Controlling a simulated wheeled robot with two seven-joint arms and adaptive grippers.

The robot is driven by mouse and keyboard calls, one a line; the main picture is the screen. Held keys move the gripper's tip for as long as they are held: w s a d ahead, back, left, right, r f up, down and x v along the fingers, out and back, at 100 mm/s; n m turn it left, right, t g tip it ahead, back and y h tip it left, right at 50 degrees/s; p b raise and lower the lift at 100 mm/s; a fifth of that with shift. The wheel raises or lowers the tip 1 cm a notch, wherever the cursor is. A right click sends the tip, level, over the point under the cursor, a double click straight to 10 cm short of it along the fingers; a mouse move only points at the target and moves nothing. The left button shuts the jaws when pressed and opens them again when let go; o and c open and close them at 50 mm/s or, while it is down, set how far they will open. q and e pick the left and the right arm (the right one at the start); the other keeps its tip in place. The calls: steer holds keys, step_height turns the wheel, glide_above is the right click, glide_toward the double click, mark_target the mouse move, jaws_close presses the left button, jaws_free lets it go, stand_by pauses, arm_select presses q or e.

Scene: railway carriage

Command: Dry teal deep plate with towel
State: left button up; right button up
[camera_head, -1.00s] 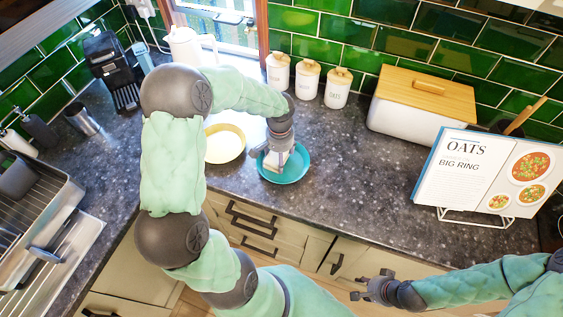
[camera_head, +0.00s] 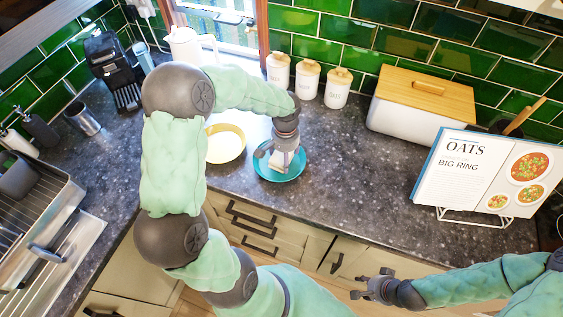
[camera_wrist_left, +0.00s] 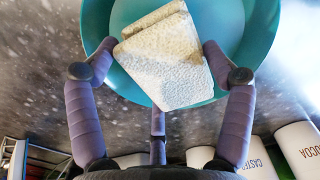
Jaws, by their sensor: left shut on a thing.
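The teal deep plate (camera_head: 266,172) sits on the dark counter near its front edge. In the left wrist view the plate (camera_wrist_left: 250,42) fills the top middle. My left gripper (camera_head: 279,160) is over the plate, shut on a folded whitish towel (camera_wrist_left: 165,60). The towel also shows in the head view (camera_head: 281,161), low over the plate's inside; whether it touches the plate I cannot tell. In the left wrist view the fingers of my left gripper (camera_wrist_left: 158,55) stand on both sides of the towel. My right gripper (camera_head: 361,284) is empty, in front of the counter, its fingers apart.
A yellow plate (camera_head: 226,143) lies just left of the teal plate. White canisters (camera_head: 308,84), a bread box (camera_head: 420,106) and a propped cookbook (camera_head: 480,175) stand behind and right. A dish rack (camera_head: 35,215) is at left. The counter right of the teal plate is clear.

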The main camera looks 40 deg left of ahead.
arm_select(q)
steer(key=shift+r+p, duration=2.95)
steer(key=shift+r, duration=1.25)
steer(key=shift+s+f, duration=0.1)
steer(key=shift+f, duration=0.05)
